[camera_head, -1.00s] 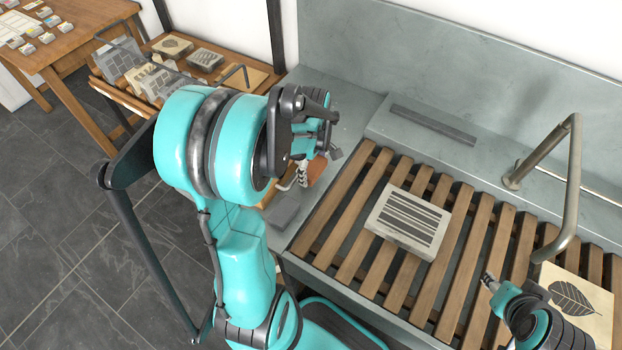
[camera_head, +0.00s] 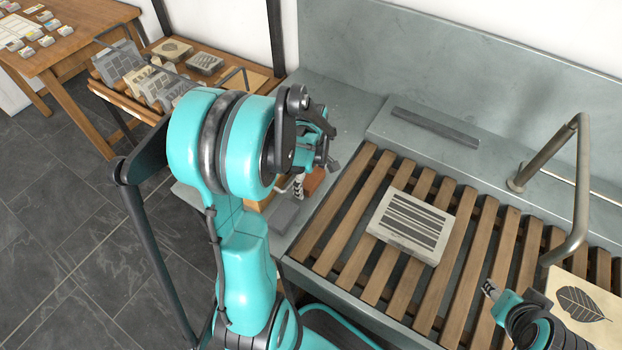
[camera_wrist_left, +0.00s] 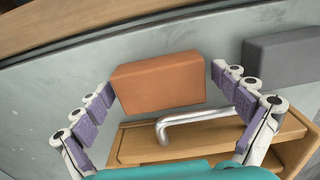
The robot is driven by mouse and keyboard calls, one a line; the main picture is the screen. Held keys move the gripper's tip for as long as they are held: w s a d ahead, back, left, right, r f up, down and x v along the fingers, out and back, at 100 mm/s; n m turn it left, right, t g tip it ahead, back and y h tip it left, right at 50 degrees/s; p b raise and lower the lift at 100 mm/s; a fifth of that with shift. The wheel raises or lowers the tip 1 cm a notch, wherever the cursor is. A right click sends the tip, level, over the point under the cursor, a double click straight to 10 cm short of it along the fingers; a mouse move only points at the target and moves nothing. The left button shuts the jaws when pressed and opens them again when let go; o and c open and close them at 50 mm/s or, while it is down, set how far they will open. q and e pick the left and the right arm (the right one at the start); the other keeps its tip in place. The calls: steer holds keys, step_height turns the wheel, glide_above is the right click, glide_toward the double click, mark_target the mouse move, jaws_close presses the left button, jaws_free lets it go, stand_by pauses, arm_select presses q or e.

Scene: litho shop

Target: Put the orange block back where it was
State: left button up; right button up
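The orange block (camera_wrist_left: 160,84) lies on the grey metal surface in the left wrist view. In the head view its end (camera_head: 315,180) shows just below my left gripper (camera_head: 314,165), which partly hides it. In the left wrist view my left gripper (camera_wrist_left: 168,100) is open, with one purple-padded finger on each side of the block. The fingers look spread and I see no clear grip; I cannot tell if a pad touches the block. My right gripper (camera_head: 492,290) is at the lower right of the head view, its fingertips too small to read.
A grey block (camera_wrist_left: 285,48) lies right of the orange one. A wooden box (camera_wrist_left: 140,145) with a metal handle (camera_wrist_left: 200,122) sits close below the gripper. The slatted rack (camera_head: 355,225) carries a striped stone (camera_head: 410,222). A bent pipe (camera_head: 580,190) stands at right.

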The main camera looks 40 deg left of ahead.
mark_target(311, 177)
arm_select(q)
steer(key=shift+r, duration=0.1)
steer(key=shift+r+p, duration=0.35)
step_height(311, 177, up, 11)
steer(key=p, duration=0.4)
steer(key=s+d+r+m+t, duration=0.3)
steer(key=d+m, duration=0.5)
steer(key=m, duration=0.1)
steer(key=s+d+r+m+t, duration=0.3)
steer(key=d+m+t, duration=0.1)
steer(key=d+m, duration=0.5)
steer(key=shift+r+m, duration=0.4)
steer(key=shift+m, duration=0.2)
